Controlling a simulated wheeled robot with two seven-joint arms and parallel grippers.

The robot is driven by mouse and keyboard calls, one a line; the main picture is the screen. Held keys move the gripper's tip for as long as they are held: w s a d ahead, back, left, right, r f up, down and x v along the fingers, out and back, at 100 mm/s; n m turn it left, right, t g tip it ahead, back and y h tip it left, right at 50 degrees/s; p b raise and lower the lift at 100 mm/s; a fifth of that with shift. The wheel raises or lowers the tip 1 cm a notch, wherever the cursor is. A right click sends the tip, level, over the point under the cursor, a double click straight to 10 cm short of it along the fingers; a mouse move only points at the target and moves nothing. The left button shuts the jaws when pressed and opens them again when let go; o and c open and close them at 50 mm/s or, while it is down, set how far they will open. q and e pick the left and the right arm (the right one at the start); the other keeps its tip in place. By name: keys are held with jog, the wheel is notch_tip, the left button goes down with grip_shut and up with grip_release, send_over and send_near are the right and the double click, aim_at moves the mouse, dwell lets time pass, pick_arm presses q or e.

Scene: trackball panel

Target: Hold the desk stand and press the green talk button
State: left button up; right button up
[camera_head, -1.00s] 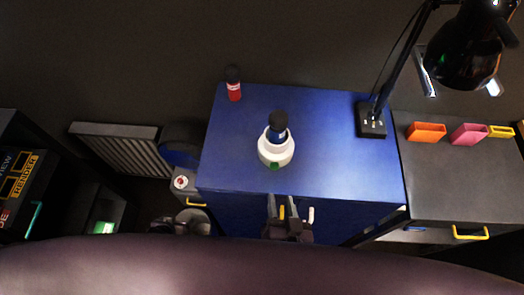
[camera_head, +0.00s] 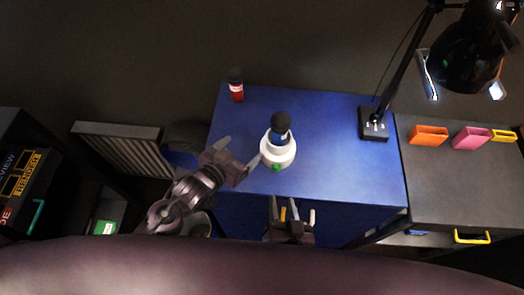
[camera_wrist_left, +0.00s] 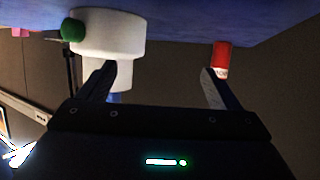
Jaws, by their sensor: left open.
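The desk stand (camera_head: 278,151) is a white round base with a blue neck and black top, upright on the blue cabinet top. Its green talk button (camera_head: 277,168) is on the front side of the base. My left gripper (camera_head: 241,151) is open just left of the stand, with one fingertip close to the base; contact cannot be told. In the left wrist view, the white base (camera_wrist_left: 118,38) and green button (camera_wrist_left: 73,30) appear at upper left, partly behind one finger of the open gripper (camera_wrist_left: 160,78). My right gripper (camera_head: 285,207) is open and empty at the cabinet's front edge.
Orange (camera_head: 428,135) and pink (camera_head: 471,138) bins stand on the grey cabinet.

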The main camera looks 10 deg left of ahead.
pick_arm(q)
jog(key=m+h, duration=0.1)
send_near(275, 143)
jog(key=x, duration=0.3)
jog(key=shift+w+a+f, duration=0.1)
jog(key=shift+w+f, duration=0.1)
jog(key=shift+w, duration=0.2)
jog(key=shift+w+d+r, duration=0.15)
jog(key=shift+d, duration=0.1)
jog(key=x, duration=0.7)
jog(key=shift+w+d+f, duration=0.2)
jog(key=shift+f, duration=0.05)
